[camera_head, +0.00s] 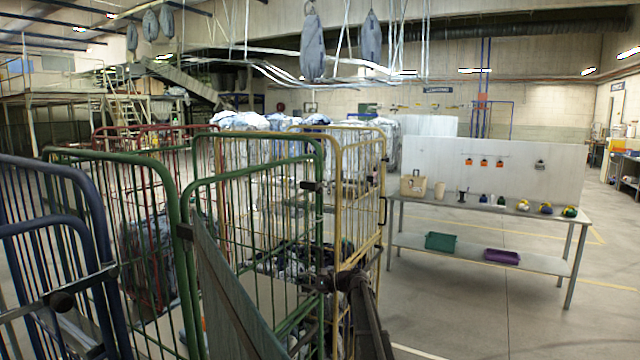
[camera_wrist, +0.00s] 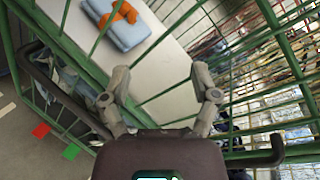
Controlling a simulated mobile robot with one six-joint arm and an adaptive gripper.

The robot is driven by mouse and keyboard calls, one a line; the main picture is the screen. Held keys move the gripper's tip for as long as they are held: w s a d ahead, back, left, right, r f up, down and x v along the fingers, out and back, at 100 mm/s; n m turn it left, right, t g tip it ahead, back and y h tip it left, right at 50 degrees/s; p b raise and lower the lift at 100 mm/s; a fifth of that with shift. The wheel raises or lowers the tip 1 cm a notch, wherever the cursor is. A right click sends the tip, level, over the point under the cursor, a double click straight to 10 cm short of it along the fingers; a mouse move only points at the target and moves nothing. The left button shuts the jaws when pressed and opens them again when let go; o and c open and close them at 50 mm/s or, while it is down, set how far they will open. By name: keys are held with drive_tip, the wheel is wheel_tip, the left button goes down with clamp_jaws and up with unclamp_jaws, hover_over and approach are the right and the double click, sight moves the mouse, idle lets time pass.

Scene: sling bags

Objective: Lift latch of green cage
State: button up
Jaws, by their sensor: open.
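The green cage (camera_head: 250,172) stands in the middle foreground of the head view, with its open-topped bars rising to a rounded top. A small dark fitting (camera_head: 311,186) sits on its right post; I cannot tell whether it is the latch. My gripper is seen low beside the cage's right side in the head view. In the wrist view my gripper (camera_wrist: 161,84) is open, with nothing visible between its fingers. Green cage bars (camera_wrist: 75,58) lie around and behind the fingers. A dark bar (camera_wrist: 62,92) with a bent end shows at left.
A blue cage (camera_head: 95,215) stands at left, a yellow cage (camera_head: 385,185) just right of the green one. A table (camera_head: 480,212) with a green tray (camera_head: 440,241) and a purple tray (camera_head: 502,257) stands at right. The floor at lower right is clear.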

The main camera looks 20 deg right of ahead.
drive_tip(key=w+d+r+m+t+y+p, duration=0.2)
drive_tip(key=w+d+r+m+t+p, duration=0.3)
drive_tip(key=d+r, duration=0.85)
drive_tip(key=m+t+p, duration=0.2)
drive_tip(key=m+p, duration=0.1)
drive_tip(key=p, duration=0.3)
approach(322, 191)
drive_tip(key=v, duration=0.3)
drive_tip(key=shift+w+f, duration=0.1)
drive_tip(key=shift+f, duration=0.1)
drive_tip(key=shift+w+a+r, duration=0.1)
drive_tip(key=shift+a, duration=0.1)
drive_tip(key=p+x, duration=0.4)
drive_tip(key=x, duration=0.9)
drive_tip(key=shift+w+a+r+p, duration=0.1)
drive_tip(key=shift+w+r+p, duration=0.1)
drive_tip(key=shift+p, duration=0.15)
drive_tip(key=shift+s, duration=0.1)
clamp_jaws()
